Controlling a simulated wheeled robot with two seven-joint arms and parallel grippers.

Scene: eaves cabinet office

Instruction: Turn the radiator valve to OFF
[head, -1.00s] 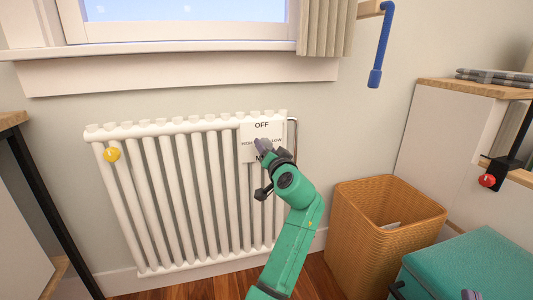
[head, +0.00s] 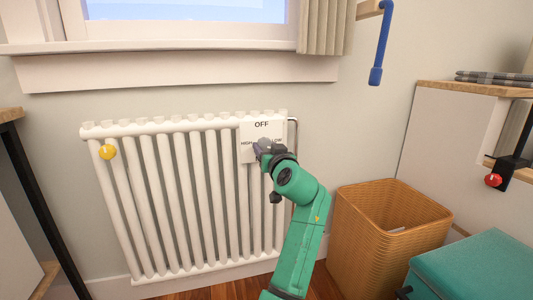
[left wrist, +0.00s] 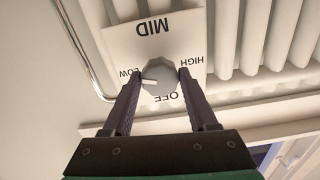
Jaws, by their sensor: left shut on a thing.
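The radiator valve is a round grey knob (left wrist: 161,75) on a white plate (left wrist: 190,22) marked OFF, HIGH, MID and LOW. In the left wrist view the plate appears upside down, and the knob's white pointer faces the LOW side, tilted slightly toward OFF. My left gripper (left wrist: 160,88) is shut on the knob, one finger on each side. My right gripper is not in view.
The white radiator (head: 190,200) stands under the window, with a yellow knob (head: 107,152) at its left. A wicker bin (head: 370,240) and a teal box (head: 480,270) stand to the right. A blue handle (head: 383,40) hangs above.

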